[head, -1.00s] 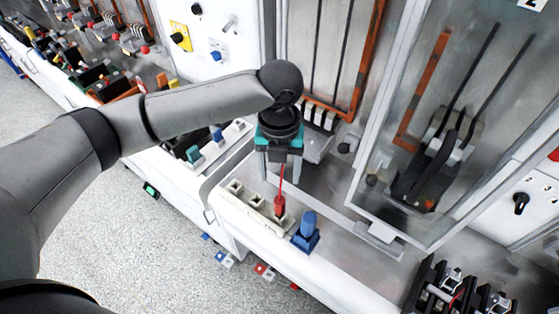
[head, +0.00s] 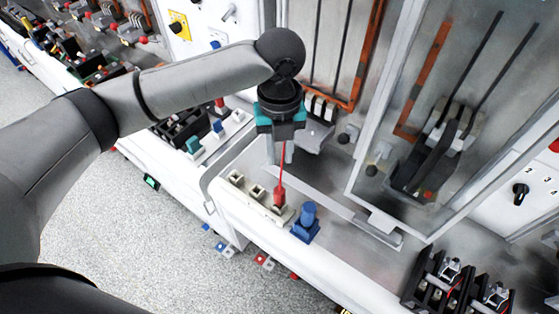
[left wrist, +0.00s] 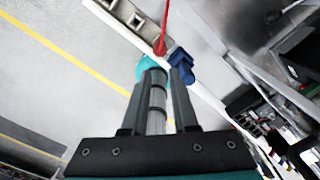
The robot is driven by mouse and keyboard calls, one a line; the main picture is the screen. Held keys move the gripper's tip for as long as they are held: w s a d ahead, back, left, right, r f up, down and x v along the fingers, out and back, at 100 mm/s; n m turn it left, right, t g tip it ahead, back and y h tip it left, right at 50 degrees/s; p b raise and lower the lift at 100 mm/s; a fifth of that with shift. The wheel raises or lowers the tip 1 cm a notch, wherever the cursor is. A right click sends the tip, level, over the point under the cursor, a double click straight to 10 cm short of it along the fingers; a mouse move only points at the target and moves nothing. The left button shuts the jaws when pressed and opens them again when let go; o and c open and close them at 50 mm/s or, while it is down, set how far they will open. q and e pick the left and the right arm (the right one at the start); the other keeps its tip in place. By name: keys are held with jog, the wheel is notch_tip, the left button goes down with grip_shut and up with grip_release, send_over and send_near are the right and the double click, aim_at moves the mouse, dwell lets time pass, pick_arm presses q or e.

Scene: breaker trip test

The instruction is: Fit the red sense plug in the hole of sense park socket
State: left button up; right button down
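The red sense plug (head: 279,197) stands upright at the right end of a white socket block (head: 246,187), with a thin red cable rising from it. The block's other holes look empty. How deep the plug sits cannot be told. My left gripper (head: 280,150) is above the plug, apart from it, its fingers pointing down. The plug also shows in the left wrist view (left wrist: 160,47), beyond the spread fingertips (left wrist: 162,70). A grey banded shape shows between the fingers there; I cannot tell what it is. My right gripper is not in view.
A blue plug on a blue base (head: 306,222) stands close to the right of the white block. A framed clear door (head: 400,120) stands open at the right. Black terminal parts (head: 455,280) sit at the lower right. The floor in front is mostly clear.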

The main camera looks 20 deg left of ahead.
aim_at(279, 190)
pick_arm(q)
jog(key=n, duration=0.2)
jog(key=f+n, duration=0.1)
jog(key=n, duration=0.2)
jog(key=shift+f, duration=0.1)
grip_shut()
notch_tip(279, 190, down, 3)
jog(key=n+p, duration=0.1)
jog(key=n, duration=1.3)
jog(key=shift+f, duration=0.65)
notch_tip(279, 190, down, 4)
jog(key=b, duration=0.3)
jog(key=shift+f+b, duration=0.55)
jog(key=shift+b, duration=0.4)
